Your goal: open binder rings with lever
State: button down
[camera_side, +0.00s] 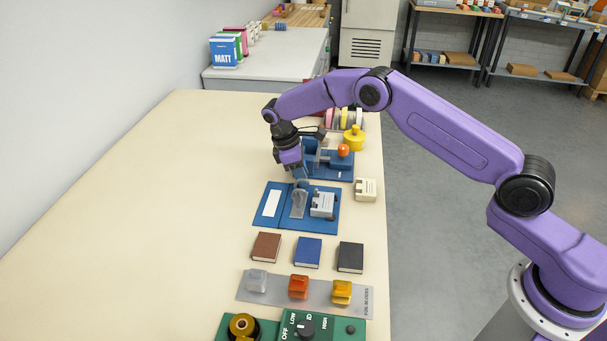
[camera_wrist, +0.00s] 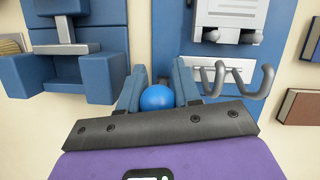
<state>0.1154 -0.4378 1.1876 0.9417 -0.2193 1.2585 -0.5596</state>
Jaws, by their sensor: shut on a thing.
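A blue binder (camera_side: 265,219) lies open on the table, with a white label on its left cover. Its grey metal ring plate (camera_side: 299,204) and a pale grey block (camera_side: 323,205) are on it. My gripper (camera_side: 298,178) is low at the binder's far edge. In the wrist view, my gripper (camera_wrist: 157,90) is shut on a round blue knob (camera_wrist: 157,98), apparently the lever's. The lever's shaft is hidden.
A blue press with an orange ball (camera_side: 343,150) stands just behind the binder. A cream box (camera_side: 365,189) is at right. Several small books (camera_side: 308,251) and a grey clip strip (camera_side: 267,296) lie in front. The table's left side (camera_side: 130,220) is clear.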

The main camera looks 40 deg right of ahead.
jog(key=shift+w+a+g+h, duration=0.2)
jog(key=shift+g+h, duration=0.1)
jog(key=shift+g, duration=0.1)
jog(key=shift+a+r+g+h, duration=0.1)
jog(key=shift+g+h, duration=0.3)
jog(key=shift+h, duration=0.1)
jog(key=c, duration=0.9)
grip_release()
jog(key=shift+w, duration=0.1)
jog(key=shift+v, duration=1.35)
notch_tip(320, 180, up, 7)
jog(key=shift+r, duration=0.15)
